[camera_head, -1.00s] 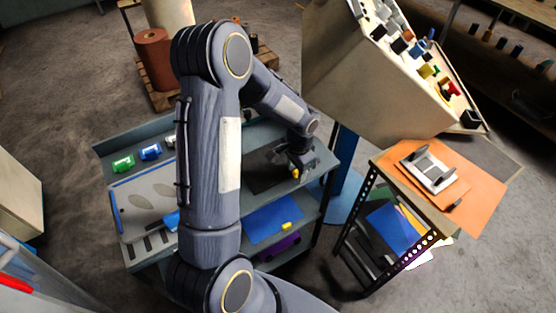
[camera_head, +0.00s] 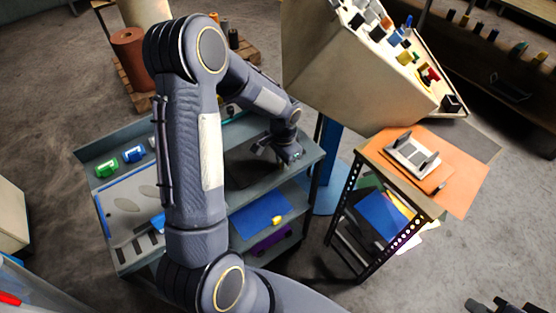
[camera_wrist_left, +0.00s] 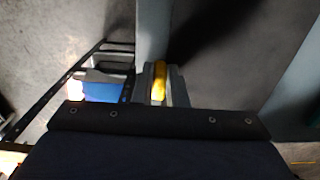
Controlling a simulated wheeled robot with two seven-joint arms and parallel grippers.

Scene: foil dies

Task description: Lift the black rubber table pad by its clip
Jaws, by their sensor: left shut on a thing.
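The black rubber table pad (camera_head: 243,172) is a dark flat sheet on the top of the grey-blue cart, toward its right end. In the left wrist view it is a dark surface (camera_wrist_left: 235,50) right of the fingers. My left gripper (camera_head: 290,155) is at the pad's right edge. In the left wrist view its two grey fingers are shut on the yellow clip (camera_wrist_left: 160,82), one on each side. The head view hides this clip. I cannot tell whether the pad is raised. My right gripper (camera_head: 491,306) is dark and cut off at the bottom right; its opening is unclear.
A blue sheet (camera_head: 255,213) with a yellow clip lies on the cart's lower shelf. Green (camera_head: 107,168) and blue (camera_head: 133,154) bottles stand at the cart's back left. An orange-topped stand (camera_head: 455,185) and a tilted control panel (camera_head: 365,75) stand to the right.

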